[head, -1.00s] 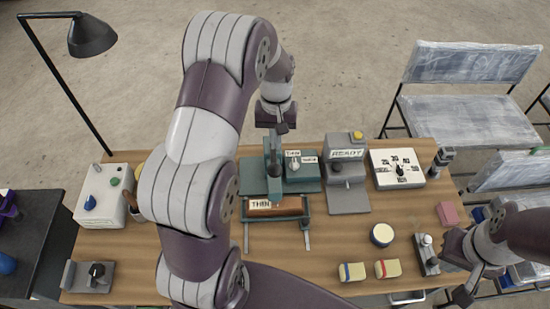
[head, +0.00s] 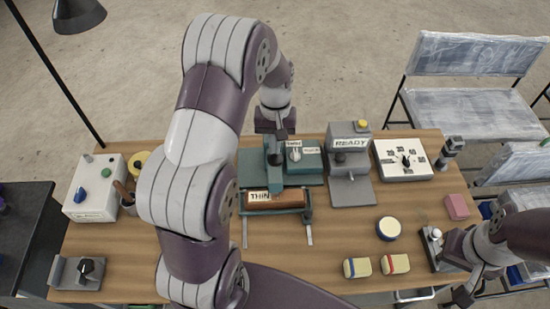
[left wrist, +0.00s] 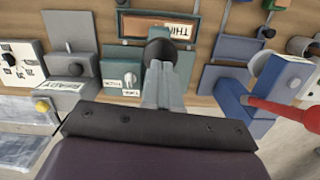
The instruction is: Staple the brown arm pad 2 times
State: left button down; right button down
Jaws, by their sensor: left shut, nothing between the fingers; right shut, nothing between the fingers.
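The brown arm pad (head: 286,199) lies in the teal holder at the front of the teal stapling machine (head: 249,164), in the middle of the table. A "THIN" label sits at the pad's left end. The pad also shows, upside down, at the top of the left wrist view (left wrist: 143,28). The machine's upright arm reaches over the pad. My left gripper (head: 281,134) is shut and empty, at the back of the machine. In the left wrist view its fingers (left wrist: 163,70) point at a dark round knob (left wrist: 158,50); contact is unclear. My right gripper (head: 462,296) is shut and empty at the lower right.
A grey machine marked "READY" (head: 350,158) and a white dial box (head: 403,160) stand to the right. A round tin (head: 388,228), two small blocks (head: 357,267) and a pink block (head: 456,207) lie nearer. A white button box (head: 95,187) stands left.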

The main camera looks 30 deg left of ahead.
pick_arm(q)
jog(key=shift+s+d+r, duration=0.1)
jog(key=shift+s+r, duration=0.05)
jog(key=shift+s, duration=0.05)
jog(key=shift+f+b, duration=1.25)
jog(key=shift+f, duration=1)
jog(key=shift+w+r+p, duration=0.2)
jog(key=shift+w+p, duration=0.05)
jog(key=shift+p, duration=0.05)
jog(key=shift+w+a+r+p, duration=0.2)
jog(key=shift+w+a+p, duration=0.1)
jog(key=shift+w, duration=0.2)
jog(key=shift+w+a+r+p, duration=0.2)
jog(key=shift+w+a+p, duration=0.1)
jog(key=shift+w, duration=0.15)
jog(key=shift+w+a+f, duration=0.15)
jog(key=shift+w, duration=0.15)
